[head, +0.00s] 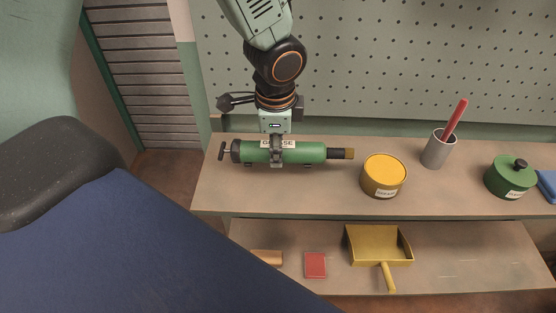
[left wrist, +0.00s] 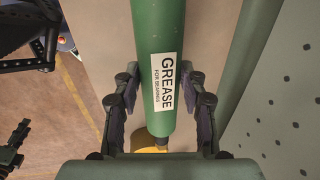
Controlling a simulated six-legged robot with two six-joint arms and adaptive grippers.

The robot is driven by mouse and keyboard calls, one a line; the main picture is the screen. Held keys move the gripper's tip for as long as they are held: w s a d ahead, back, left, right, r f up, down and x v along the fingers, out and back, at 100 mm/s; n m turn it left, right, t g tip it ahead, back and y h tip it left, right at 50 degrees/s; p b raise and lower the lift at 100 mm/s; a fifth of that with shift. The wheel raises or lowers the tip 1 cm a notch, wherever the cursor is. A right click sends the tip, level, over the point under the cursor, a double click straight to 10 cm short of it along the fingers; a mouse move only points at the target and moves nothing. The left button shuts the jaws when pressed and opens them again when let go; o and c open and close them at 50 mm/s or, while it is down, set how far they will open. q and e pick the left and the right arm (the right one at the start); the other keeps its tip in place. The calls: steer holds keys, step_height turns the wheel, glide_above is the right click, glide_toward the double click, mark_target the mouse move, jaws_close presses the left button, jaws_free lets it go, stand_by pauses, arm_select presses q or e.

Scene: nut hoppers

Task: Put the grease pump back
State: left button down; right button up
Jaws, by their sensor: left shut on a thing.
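The grease pump (head: 308,152) is a green cylinder with a dark T-handle at its left end and a black and brown nozzle at its right. It lies lengthwise at the left of the upper shelf (head: 330,197), with small dark supports under it. I cannot tell whether it rests on them or is just above. My left gripper (head: 277,156) reaches down from above and is shut around the pump's middle. In the left wrist view, its fingers flank the green barrel (left wrist: 158,40) beside the white GREASE label (left wrist: 163,82). My right gripper is not clearly in view.
Right of the pump on the upper shelf stand a yellow tin (head: 384,170), a grey cup (head: 437,152) with a red-handled tool, and a green lidded pot (head: 510,178). The lower shelf holds a red block (head: 316,265) and a yellow dustpan (head: 378,243). A pegboard (head: 400,60) rises behind.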

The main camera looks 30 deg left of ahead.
arm_select(q)
steer(key=f, duration=0.1)
steer(key=f+b, duration=0.1)
steer(key=f, duration=0.1)
steer(key=shift+d, duration=0.35)
steer(key=shift+f, duration=0.25)
steer(key=shift+w+a, duration=0.1)
steer(key=shift+a, duration=0.15)
steer(key=shift+f, duration=0.15)
steer(key=c, duration=0.9)
jaws_free()
steer(key=shift+d, duration=0.25)
steer(key=shift+o, duration=0.8)
steer(key=shift+a, duration=0.2)
step_height(320, 180, up, 12)
steer(key=s+d+p, duration=0.1)
steer(key=s+p, duration=0.1)
steer(key=p, duration=0.1)
steer(key=shift+p, duration=0.4)
